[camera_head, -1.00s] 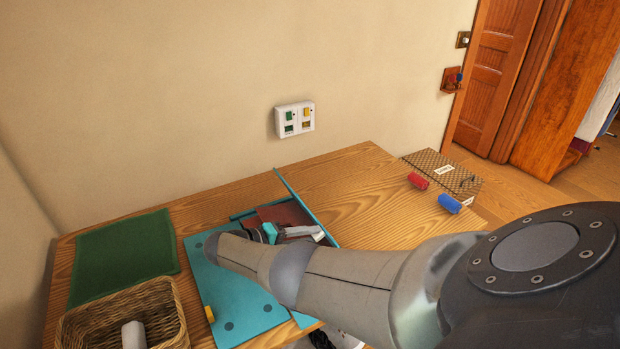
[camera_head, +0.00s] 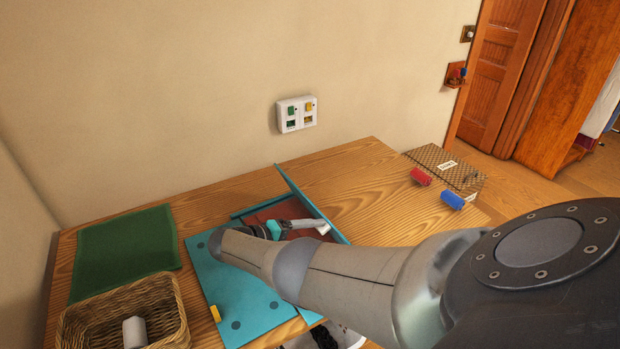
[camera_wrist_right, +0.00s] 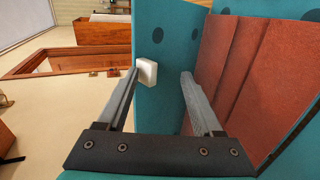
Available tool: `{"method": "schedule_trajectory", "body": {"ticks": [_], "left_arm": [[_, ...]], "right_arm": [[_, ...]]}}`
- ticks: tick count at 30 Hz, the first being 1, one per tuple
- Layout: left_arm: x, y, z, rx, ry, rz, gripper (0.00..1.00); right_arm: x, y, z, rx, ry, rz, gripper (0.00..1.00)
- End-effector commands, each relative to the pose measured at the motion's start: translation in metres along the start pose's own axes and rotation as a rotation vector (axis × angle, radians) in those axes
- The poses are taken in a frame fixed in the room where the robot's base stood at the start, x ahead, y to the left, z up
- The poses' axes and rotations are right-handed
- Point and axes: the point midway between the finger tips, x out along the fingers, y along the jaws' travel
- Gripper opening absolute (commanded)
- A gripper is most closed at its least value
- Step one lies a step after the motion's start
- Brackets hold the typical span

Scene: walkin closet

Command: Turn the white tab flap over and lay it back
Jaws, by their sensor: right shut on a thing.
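A teal folder (camera_head: 243,297) lies on the wooden table, with a reddish-brown inside (camera_head: 262,217) partly showing. Its white tab flap (camera_head: 312,200) stands tilted up at the right side. The white tab (camera_wrist_right: 148,72) shows on this flap's edge in the right wrist view. My right gripper (camera_head: 322,228) reaches over the folder from the right. A yellow tab (camera_head: 215,313) is on the left, flat-lying flap. My left gripper is not in view.
A wicker basket (camera_head: 80,310) with a grey-white roll (camera_head: 135,332) and a green mat (camera_head: 125,252) are at the left. The table behind the folder is clear.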

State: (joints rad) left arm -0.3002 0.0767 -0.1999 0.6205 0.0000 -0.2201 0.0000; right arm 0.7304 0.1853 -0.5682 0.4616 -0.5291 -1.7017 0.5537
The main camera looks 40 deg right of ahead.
Motion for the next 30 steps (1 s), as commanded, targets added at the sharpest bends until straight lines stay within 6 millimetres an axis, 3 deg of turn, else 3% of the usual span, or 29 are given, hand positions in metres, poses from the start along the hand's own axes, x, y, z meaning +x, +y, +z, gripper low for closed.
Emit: {"method": "schedule_trajectory", "body": {"ticks": [5, 21, 30], "left_arm": [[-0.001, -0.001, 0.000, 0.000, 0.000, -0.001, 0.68], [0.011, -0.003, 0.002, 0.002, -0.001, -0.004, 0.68], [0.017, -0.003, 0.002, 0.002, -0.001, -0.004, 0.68]], "right_arm": [[-0.011, -0.006, 0.003, -0.009, -0.004, -0.013, 0.47], [-0.131, -0.002, 0.001, -0.001, 0.002, -0.001, 0.47], [-0.154, 0.000, 0.002, 0.001, -0.001, 0.002, 0.47]]}}
